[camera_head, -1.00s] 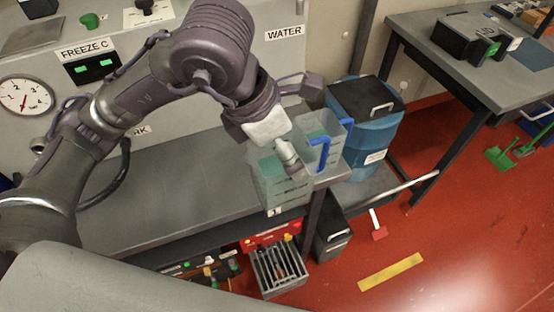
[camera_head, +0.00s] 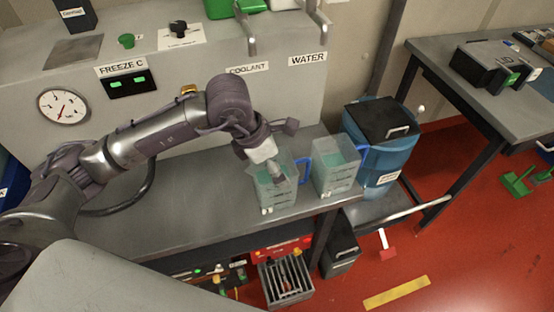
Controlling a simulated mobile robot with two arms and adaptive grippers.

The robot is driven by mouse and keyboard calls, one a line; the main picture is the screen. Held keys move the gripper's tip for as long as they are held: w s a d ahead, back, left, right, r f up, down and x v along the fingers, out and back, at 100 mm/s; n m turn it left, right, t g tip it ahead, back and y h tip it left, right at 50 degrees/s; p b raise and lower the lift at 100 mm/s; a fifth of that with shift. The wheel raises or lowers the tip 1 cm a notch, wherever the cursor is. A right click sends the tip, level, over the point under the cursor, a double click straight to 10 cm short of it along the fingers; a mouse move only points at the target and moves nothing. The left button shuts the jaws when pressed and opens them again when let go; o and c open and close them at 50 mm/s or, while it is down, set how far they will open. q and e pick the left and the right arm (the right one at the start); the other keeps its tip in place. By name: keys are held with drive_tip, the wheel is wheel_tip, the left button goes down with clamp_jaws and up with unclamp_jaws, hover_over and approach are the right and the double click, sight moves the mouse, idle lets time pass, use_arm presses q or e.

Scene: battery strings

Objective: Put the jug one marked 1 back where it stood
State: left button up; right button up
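Jug one (camera_head: 262,191) is a clear, greenish jug with a small 1 label low on its front and a blue handle (camera_head: 305,167) on its right. It is upright at the front edge of the grey counter (camera_head: 210,200); I cannot tell whether its base touches. My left gripper (camera_head: 277,172) comes down from the upper left onto its rim and appears shut on its wall; the fingertips are partly hidden. A second similar jug (camera_head: 335,178), also with a blue handle, stands just right of it near the counter's right end. My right gripper is not in view.
Behind are the COOLANT and WATER taps (camera_head: 250,40) on a grey panel (camera_head: 210,62). A blue bin (camera_head: 386,165) with a black lid stands right of the counter. A wire-like crate (camera_head: 286,282) sits below. Counter left of jug one is clear beneath my arm.

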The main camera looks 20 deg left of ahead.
use_arm(q)
drive_tip(key=shift+f, duration=0.15)
drive_tip(key=o, duration=1.5)
drive_tip(key=shift+c, duration=0.2)
drive_tip(key=b+v, duration=0.2)
drive_tip(key=v, duration=1)
drive_tip(key=shift+s, duration=0.1)
